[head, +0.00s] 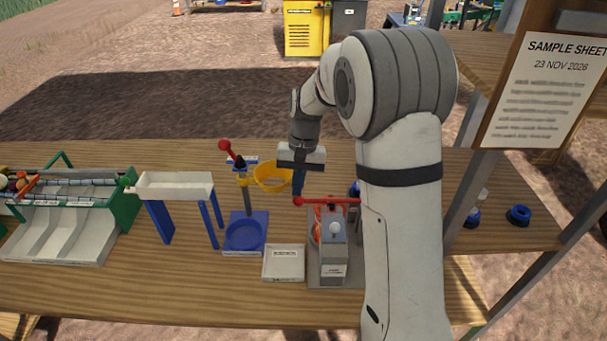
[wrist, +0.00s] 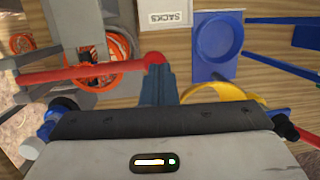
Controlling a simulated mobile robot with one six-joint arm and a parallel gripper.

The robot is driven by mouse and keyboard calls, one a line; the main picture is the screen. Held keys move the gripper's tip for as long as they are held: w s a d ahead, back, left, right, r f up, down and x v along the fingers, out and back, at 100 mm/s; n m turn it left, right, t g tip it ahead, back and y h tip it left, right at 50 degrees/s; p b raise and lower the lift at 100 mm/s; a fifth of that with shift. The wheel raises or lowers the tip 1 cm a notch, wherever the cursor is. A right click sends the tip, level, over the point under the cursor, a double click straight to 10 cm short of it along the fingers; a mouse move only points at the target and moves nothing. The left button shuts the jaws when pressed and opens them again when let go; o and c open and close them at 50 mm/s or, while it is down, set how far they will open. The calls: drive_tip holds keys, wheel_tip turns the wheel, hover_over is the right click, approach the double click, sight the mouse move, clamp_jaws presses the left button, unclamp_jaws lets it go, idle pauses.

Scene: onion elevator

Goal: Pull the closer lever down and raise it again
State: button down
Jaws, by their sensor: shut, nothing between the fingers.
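The closer (head: 333,252) is a grey machine with an orange reel, on the bench left of my arm. Its red lever (head: 330,200) points left, about level, and ends in a red ball knob (head: 298,201). In the wrist view the lever (wrist: 90,69) runs from the left to its knob (wrist: 155,58) near the picture's middle. My gripper (head: 298,192) is shut and empty, pointing down with its blue fingers right at the knob. In the wrist view the fingertips (wrist: 157,75) overlap the knob's near edge; I cannot tell whether they touch it.
A tray labelled SACKS (wrist: 168,22) lies left of the closer. Further left stand a blue stand (head: 245,238) with a yellow ring (head: 272,177) and another red-knobbed lever (head: 230,151), then a white chute (head: 174,187) on blue legs. A post and sample sheet (head: 547,95) are at right.

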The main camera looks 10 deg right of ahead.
drive_tip(key=a+p+v, duration=0.1)
drive_tip(key=a+v, duration=0.1)
drive_tip(key=v, duration=1.1)
drive_tip(key=shift+w+r+p, duration=0.2)
drive_tip(key=shift+r+p, duration=0.1)
drive_tip(key=shift+r, duration=0.15)
drive_tip(key=shift+s+d, duration=0.1)
drive_tip(key=shift+d, duration=0.1)
